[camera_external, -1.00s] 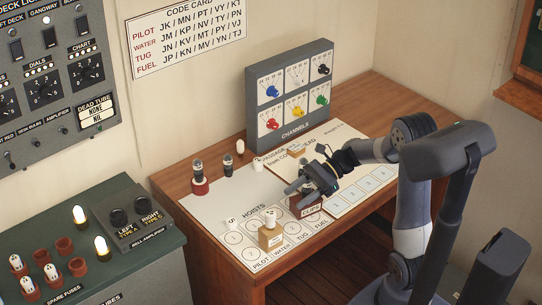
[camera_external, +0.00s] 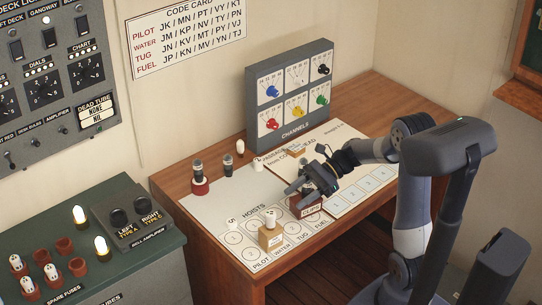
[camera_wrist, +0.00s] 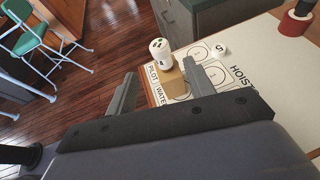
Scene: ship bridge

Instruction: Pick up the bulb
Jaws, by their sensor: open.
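Two lit, pale bulb-shaped lamps, a rear one (camera_external: 79,216) and a front one (camera_external: 102,247), stand on the green cabinet at the left in the external view. I cannot tell which thing the task calls the bulb. My gripper (camera_external: 305,186) is over the right part of the desk, above the dark red clips box (camera_external: 308,207), far from the lamps. In the wrist view my gripper (camera_wrist: 158,75) has its fingers apart. A wooden block (camera_wrist: 174,82) with a white, dark-marked cylinder (camera_wrist: 160,50) on top shows beyond and between them.
The channels panel (camera_external: 290,100) stands at the desk's back. A dark tube in a red base (camera_external: 200,185) and small white pieces stand on the desk. The bell amplifier (camera_external: 136,222) and several spare fuses share the cabinet. A green chair (camera_wrist: 35,42) stands on the floor.

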